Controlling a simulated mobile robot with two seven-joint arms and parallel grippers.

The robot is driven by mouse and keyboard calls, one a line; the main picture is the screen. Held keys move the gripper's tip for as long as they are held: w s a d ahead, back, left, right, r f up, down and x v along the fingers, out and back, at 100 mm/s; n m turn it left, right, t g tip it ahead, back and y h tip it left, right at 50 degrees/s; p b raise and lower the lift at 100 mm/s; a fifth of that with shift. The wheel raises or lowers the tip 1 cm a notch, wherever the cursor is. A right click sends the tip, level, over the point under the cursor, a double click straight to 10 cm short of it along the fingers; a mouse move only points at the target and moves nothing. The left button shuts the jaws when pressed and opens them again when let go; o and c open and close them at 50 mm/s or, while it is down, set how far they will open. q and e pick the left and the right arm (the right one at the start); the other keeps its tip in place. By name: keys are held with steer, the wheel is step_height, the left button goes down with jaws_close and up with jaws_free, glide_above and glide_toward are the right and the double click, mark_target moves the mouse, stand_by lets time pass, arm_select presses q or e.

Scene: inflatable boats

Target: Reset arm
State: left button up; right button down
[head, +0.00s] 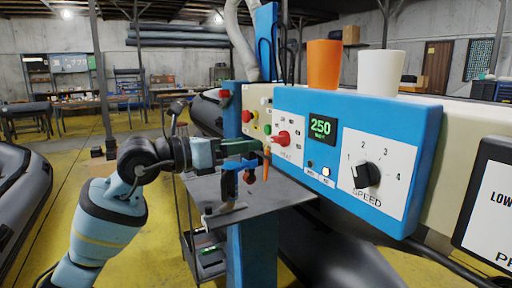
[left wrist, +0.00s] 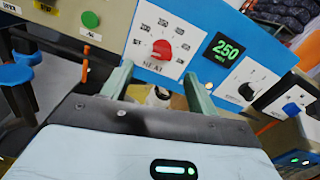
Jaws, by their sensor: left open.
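My left arm comes in from the left in the head view, and its gripper (head: 262,152) is just left of the blue control panel (head: 345,104). In the left wrist view the two fingers of the left gripper (left wrist: 160,80) stand apart with nothing held between them. The red HEAT knob (head: 283,137) is just beyond the fingertips; it also shows in the left wrist view (left wrist: 161,48) between and above them. I cannot tell whether a finger touches the knob. My right gripper is in neither view.
The panel carries a green 250 display (head: 320,127) and a black SPEED knob (head: 366,174). An orange cup (head: 324,64) and a white cup (head: 381,72) stand on top. A grey table (head: 276,196) lies below the gripper. A dark inflatable boat (head: 22,190) is at left, with yellow floor beside it.

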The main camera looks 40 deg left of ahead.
arm_select(q)
steer(key=shift+s+a, duration=0.15)
steer(key=shift+s, duration=0.3)
stand_by(0.3)
